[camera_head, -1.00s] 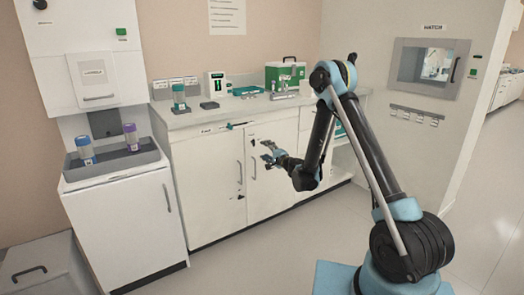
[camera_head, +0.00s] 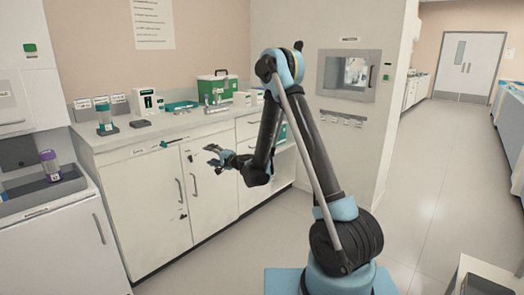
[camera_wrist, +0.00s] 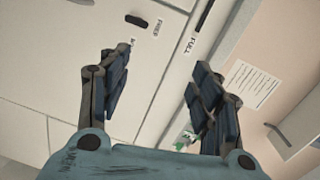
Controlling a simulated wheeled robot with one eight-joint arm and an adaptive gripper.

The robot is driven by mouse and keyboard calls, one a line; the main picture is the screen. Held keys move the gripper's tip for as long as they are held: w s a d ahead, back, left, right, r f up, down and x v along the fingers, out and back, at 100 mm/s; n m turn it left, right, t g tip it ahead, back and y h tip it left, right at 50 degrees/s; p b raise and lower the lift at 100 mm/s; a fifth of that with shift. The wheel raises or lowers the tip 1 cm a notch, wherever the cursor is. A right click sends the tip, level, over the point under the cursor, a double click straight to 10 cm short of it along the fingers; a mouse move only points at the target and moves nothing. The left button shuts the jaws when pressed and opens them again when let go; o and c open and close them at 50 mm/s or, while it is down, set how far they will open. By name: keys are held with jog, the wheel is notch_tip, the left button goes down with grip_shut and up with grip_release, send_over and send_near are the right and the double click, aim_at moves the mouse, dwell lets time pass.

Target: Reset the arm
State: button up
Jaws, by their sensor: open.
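My gripper (camera_head: 216,156) is in front of the white base cabinet (camera_head: 150,205), below the level of the counter top. My arm is bent, with its upper link raised and its forearm hanging down to the gripper. In the wrist view my gripper (camera_wrist: 160,95) shows two fingers wide apart with nothing between them. A gap separates the fingers from these fronts as far as I can see.
A wall hatch (camera_head: 346,74) is behind my arm. Open floor (camera_head: 440,190) lies to the right.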

jog(key=s+d+r+n+g+h, duration=0.25)
jog(key=s+d+r, duration=0.25)
jog(key=s+d, duration=0.3)
jog(key=s+d+r+n+g+h, duration=0.1)
jog(key=s+d+r+n+h, duration=0.15)
jog(key=s+d+r, duration=0.6)
jog(key=s+d+f+g+h, duration=0.2)
jog(key=s+d+f+h, duration=0.2)
jog(key=s+d, duration=1.1)
jog(key=s+d+f+n+g+h, duration=0.1)
jog(key=s+d+f+g+h, duration=0.2)
jog(key=s+d+f, duration=0.6)
jog(key=s+d+h, duration=0.1)
jog(key=s+d, duration=0.5)
jog(key=d, duration=0.1)
jog(key=shift+s+f+h, duration=0.3)
jog(key=shift+s, duration=0.05)
jog(key=shift+w, duration=0.1)
jog(key=shift+w+f, duration=0.2)
jog(key=shift+w, duration=0.15)
